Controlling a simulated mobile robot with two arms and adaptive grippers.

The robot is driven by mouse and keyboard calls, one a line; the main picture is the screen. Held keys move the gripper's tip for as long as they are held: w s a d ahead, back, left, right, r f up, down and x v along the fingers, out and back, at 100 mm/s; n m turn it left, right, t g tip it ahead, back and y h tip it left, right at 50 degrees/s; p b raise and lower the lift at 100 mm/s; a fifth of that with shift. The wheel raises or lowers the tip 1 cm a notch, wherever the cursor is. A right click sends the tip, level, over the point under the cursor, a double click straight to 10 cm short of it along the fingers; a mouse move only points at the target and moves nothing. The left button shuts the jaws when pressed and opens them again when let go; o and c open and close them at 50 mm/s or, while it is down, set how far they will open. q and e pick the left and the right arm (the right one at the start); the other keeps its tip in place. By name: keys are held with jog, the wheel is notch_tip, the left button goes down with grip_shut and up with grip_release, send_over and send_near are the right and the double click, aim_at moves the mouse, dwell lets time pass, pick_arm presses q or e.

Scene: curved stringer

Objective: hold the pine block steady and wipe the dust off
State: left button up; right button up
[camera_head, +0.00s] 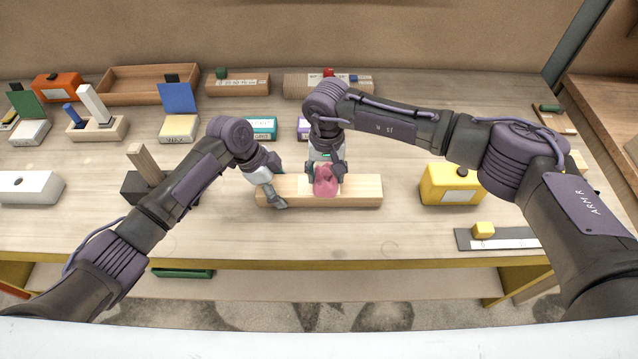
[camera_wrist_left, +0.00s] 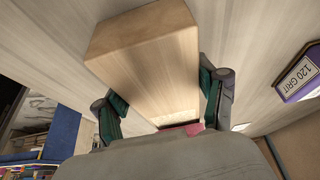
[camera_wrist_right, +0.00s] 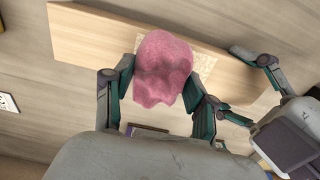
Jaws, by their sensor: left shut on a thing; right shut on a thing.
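The pine block (camera_head: 361,190) lies lengthwise on the bench in the middle of the head view. My left gripper (camera_head: 268,188) is shut on the block's left part, with a finger on each side; the left wrist view shows the block (camera_wrist_left: 150,55) between its fingers. My right gripper (camera_head: 326,170) is shut on a pink cloth (camera_head: 326,181), which rests on top of the block near its middle. In the right wrist view a pale speckled patch of dust (camera_wrist_right: 203,62) shows beside the cloth (camera_wrist_right: 162,70). The cloth hides part of that patch.
A yellow box (camera_head: 451,185) stands right of the block, with a yellow cube on a grey strip (camera_head: 497,239) nearer the front edge. Teal and purple labelled blocks (camera_head: 263,128) stand just behind. A wooden tray (camera_head: 148,86) is at the back left. Bench between block and front edge is clear.

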aim_at(313, 185)
jog(key=shift+f, duration=0.35)
jog(key=shift+a, duration=0.15)
jog(key=shift+a+r, duration=0.1)
jog(key=shift+a, duration=1.35)
jog(key=shift+d, duration=0.1)
jog(key=shift+d, duration=1.5)
jog(key=shift+a, duration=1.6)
jog(key=shift+d, duration=0.15)
